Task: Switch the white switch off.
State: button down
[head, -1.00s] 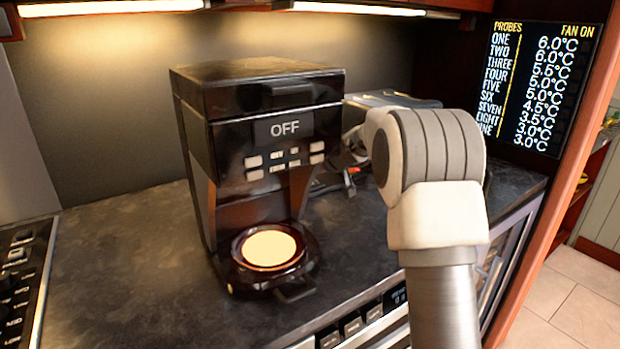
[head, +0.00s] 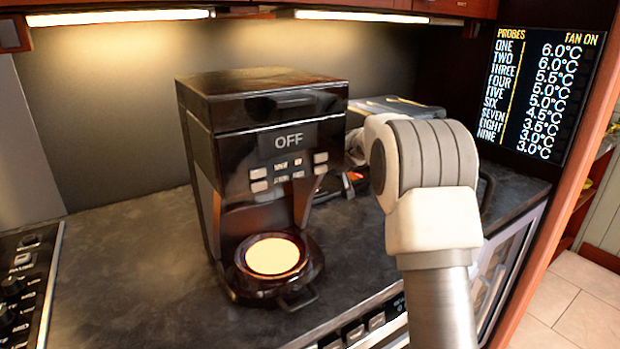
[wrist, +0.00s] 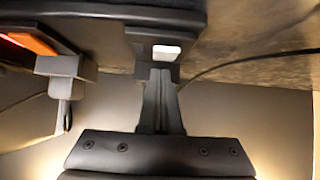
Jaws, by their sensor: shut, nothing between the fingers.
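A small white switch (wrist: 166,51) sits in a grey housing on the side of a dark appliance at the top middle of the wrist view. My gripper (wrist: 160,72) is shut and empty. Its fingertips are right at the switch's lower edge in that view; I cannot tell whether they touch. In the head view my arm hides the gripper and the switch. A dark appliance (head: 395,104) partly shows behind my arm there.
A black coffee machine (head: 270,170) with an OFF display stands on the dark counter (head: 130,250), left of my arm. A probe temperature screen (head: 540,92) is at the right. An orange part (wrist: 28,42) and a dark cable (wrist: 240,62) flank the switch.

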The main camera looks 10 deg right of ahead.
notch_tip(320, 180, up, 5)
jog(key=shift+w+a+f+p, duration=0.1)
jog(key=shift+a+p, duration=0.05)
jog(key=shift+p, duration=0.95)
jog(key=w+r+v, duration=0.1)
jog(key=v, duration=0.8)
jog(key=shift+r, duration=0.15)
